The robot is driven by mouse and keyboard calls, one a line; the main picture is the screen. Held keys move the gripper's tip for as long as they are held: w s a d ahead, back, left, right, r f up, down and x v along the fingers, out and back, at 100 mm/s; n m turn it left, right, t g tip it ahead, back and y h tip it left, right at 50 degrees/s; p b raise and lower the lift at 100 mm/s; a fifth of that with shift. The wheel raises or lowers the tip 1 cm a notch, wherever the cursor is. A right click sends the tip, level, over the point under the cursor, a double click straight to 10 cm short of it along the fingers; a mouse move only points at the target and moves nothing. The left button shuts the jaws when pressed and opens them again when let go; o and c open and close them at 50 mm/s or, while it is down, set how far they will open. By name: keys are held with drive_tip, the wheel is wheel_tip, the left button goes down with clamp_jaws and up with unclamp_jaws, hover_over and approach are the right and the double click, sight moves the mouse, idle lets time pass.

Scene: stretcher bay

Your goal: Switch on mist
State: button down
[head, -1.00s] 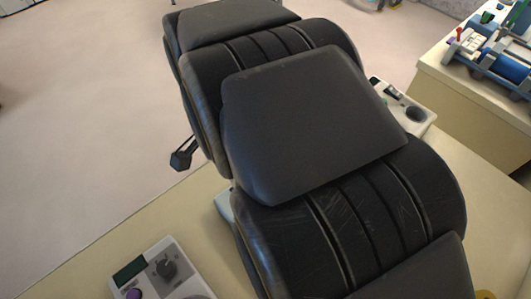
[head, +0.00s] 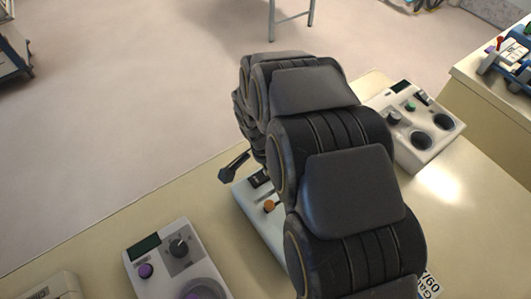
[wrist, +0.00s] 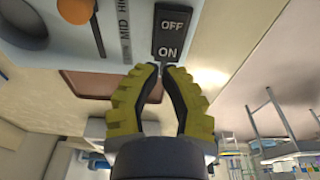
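A black rocker switch (wrist: 170,32) marked OFF and ON sits on a pale panel (wrist: 120,22) in the wrist view. An orange knob (wrist: 76,10) and the lettering MID and HI are beside it. The head view shows the same switch (head: 260,178) and orange knob (head: 269,206) on a white unit (head: 252,225), partly hidden by my black padded arm. My gripper (wrist: 160,67) has yellow-green fingers with black inner sides. Its tips are together, with nothing held, close to the ON end. I cannot tell whether they touch it. The word mist is not legible.
A control unit with a purple knob (head: 146,271) stands at the front left. Another with round dark dials (head: 432,130) stands to the right. My arm spans the middle of the cream tabletop (head: 90,255). A side bench (head: 490,78) is at the far right.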

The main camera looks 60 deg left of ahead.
drive_tip(key=shift+w+f, duration=0.15)
drive_tip(key=shift+f, duration=0.8)
drive_tip(key=shift+w+f+g, duration=0.1)
drive_tip(key=shift+f+g, duration=0.3)
drive_tip(key=shift+g, duration=0.2)
drive_tip(key=shift+r, duration=0.15)
drive_tip(key=shift+r, duration=0.65)
drive_tip(key=shift+r, duration=0.1)
wheel_tip(320, 180, up, 14)
drive_tip(key=w, duration=0.2)
